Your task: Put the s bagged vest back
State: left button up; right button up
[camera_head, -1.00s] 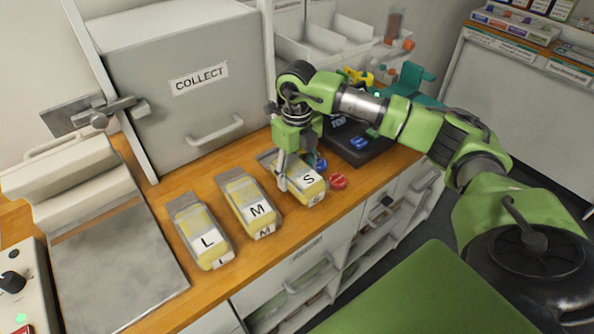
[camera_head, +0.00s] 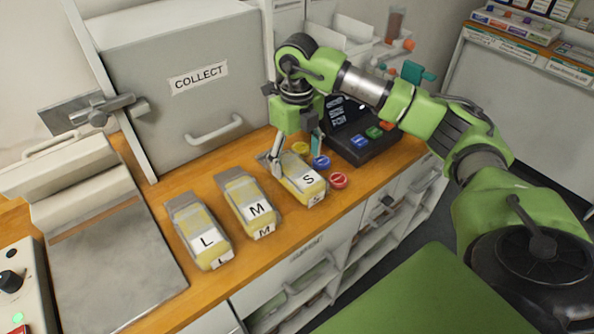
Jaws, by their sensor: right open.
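The S bagged vest (camera_head: 304,181), a clear bag with yellow contents and an S label, lies on the wooden counter at the right end of a row of three. The M bagged vest (camera_head: 248,203) and the L bagged vest (camera_head: 201,233) lie to its left. My right gripper (camera_head: 295,160) is open, with its fingers spread at the far end of the S bag. One finger overlaps the bag's far left edge in the picture; I cannot tell whether it touches. No bag is lifted. My left gripper is not in view.
Blue (camera_head: 321,162), red (camera_head: 338,180) and yellow (camera_head: 300,148) discs lie near the S bag. A dark device with buttons (camera_head: 365,148) stands behind them. A grey COLLECT box (camera_head: 190,120) stands at the back left. Bare counter runs along the front edge.

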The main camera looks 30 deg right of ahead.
aim_at(297, 169)
notch_tip(297, 169, up, 7)
jog(key=shift+r+b, duration=0.2)
jog(key=shift+b, duration=0.2)
dwell(1.4)
